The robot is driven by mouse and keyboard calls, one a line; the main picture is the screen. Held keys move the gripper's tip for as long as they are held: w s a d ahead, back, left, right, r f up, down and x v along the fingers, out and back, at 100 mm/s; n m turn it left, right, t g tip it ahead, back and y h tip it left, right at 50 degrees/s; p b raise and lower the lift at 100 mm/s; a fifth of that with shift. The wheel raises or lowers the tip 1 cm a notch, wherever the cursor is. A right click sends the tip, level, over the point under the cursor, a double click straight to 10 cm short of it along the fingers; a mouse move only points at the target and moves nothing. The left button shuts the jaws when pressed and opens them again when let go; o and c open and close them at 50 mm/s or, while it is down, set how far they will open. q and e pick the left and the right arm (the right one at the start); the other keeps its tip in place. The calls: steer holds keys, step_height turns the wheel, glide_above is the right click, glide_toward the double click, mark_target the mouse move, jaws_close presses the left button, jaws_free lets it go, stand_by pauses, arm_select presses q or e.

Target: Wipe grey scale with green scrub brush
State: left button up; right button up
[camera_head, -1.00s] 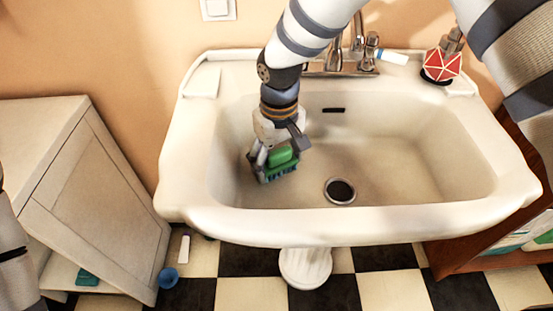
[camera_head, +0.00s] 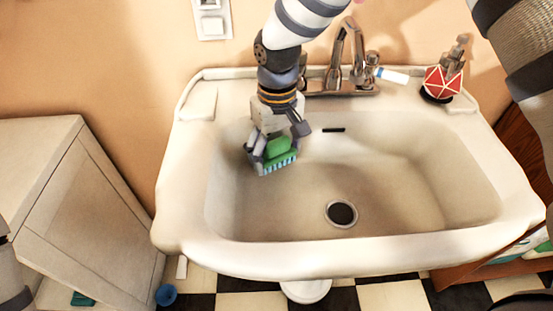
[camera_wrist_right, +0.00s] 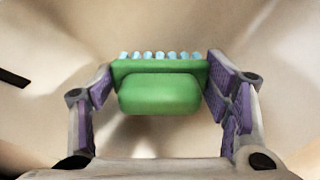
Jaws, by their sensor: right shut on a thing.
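The green scrub brush (camera_head: 279,149) with pale blue bristles is inside the left part of the white sink basin (camera_head: 400,225). My right gripper (camera_head: 269,158) is shut on it; in the right wrist view the brush (camera_wrist_right: 160,92) sits between the two purple-padded fingers, bristles pointing away. Whether the bristles touch the basin wall I cannot tell. No clear grey scale shows on the basin; only faint shading is visible. My left gripper is not in view.
The faucet (camera_head: 345,62) stands at the back of the sink, with a white tube (camera_head: 393,76) and a red patterned soap dispenser (camera_head: 443,79) to its right. The drain (camera_head: 341,213) is at the basin's bottom. A white cabinet (camera_head: 92,205) stands at the left.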

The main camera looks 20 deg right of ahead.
mark_target(278, 143)
steer(key=shift+s+r, duration=0.2)
steer(key=shift+r, duration=1.6)
